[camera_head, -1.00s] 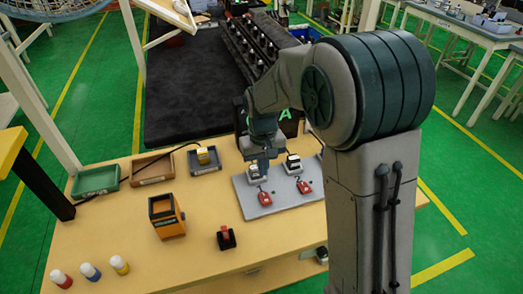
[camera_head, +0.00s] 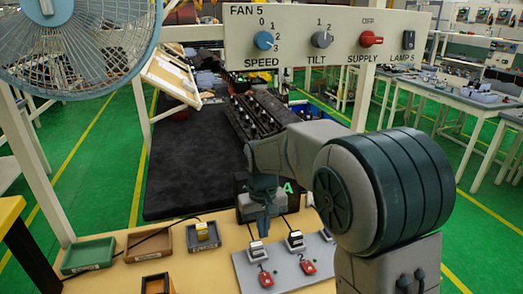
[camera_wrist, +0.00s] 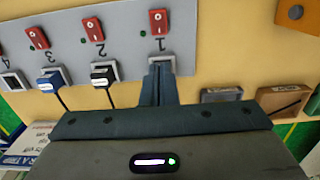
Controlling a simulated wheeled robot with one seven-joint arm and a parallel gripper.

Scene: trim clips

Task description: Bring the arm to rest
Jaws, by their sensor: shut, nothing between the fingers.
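My gripper (camera_head: 263,234) is at the front of my bent arm, above the near-left end of a grey slab (camera_head: 246,272) on the table. In the wrist view its fingers (camera_wrist: 158,72) are together with nothing between them, pointing at the socket by red switch 1 (camera_wrist: 158,21). The fingers partly cover that socket. In this view I cannot tell whether the fingertips touch it. A black plug (camera_wrist: 103,75) sits by switch 2 (camera_wrist: 92,30), and a blue plug (camera_wrist: 48,82) by switch 3 (camera_wrist: 39,38).
A control board with knobs (camera_head: 325,38) and a fan (camera_head: 75,40) stand above and behind. Bare tabletop (camera_head: 215,275) lies left of the slab.

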